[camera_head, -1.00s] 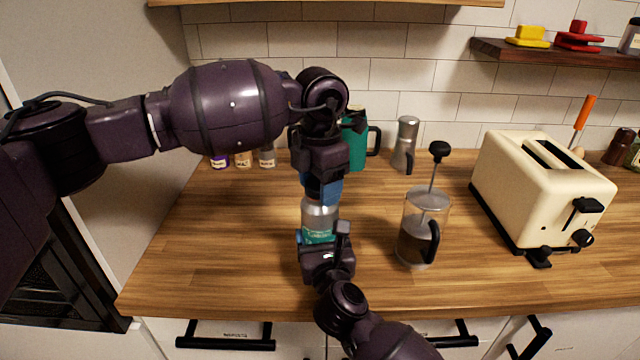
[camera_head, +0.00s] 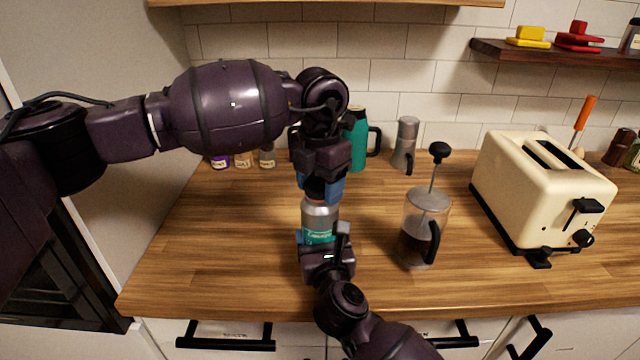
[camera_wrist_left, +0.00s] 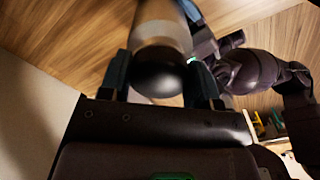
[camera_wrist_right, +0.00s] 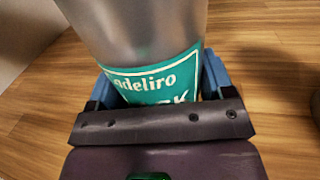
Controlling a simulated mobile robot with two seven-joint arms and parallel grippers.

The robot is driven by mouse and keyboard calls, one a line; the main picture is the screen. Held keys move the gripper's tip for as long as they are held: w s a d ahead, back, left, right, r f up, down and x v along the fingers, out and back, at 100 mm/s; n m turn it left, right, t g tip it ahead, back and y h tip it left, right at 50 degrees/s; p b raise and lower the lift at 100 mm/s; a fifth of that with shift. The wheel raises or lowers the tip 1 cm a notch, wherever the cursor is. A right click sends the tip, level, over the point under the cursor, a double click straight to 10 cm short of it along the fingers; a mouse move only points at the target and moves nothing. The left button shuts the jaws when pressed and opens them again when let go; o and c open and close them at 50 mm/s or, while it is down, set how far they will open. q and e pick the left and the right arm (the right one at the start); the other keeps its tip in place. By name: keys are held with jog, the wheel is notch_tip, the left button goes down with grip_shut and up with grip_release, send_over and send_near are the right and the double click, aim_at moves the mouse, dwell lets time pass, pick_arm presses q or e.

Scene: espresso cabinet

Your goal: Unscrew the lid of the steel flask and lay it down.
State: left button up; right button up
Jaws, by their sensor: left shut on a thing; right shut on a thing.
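The steel flask (camera_head: 320,214) stands upright on the wooden counter, with a teal label that shows large in the right wrist view (camera_wrist_right: 155,85). My right gripper (camera_head: 325,245) is shut around the flask's lower body from the front. The dark lid (camera_head: 316,188) is at the top of the flask. My left gripper (camera_head: 320,186) comes down from above and is shut on the lid. In the left wrist view the round black lid (camera_wrist_left: 161,72) sits between the fingers, in line with the flask. Whether the lid's thread is loose cannot be seen.
A French press (camera_head: 424,228) stands close to the right of the flask, and a cream toaster (camera_head: 540,190) farther right. A teal jug (camera_head: 358,140), a grey pot (camera_head: 405,145) and small jars (camera_head: 243,160) stand behind. The counter's left part (camera_head: 220,240) is clear.

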dwell(0.3)
pick_arm(q)
jog(key=o, duration=1)
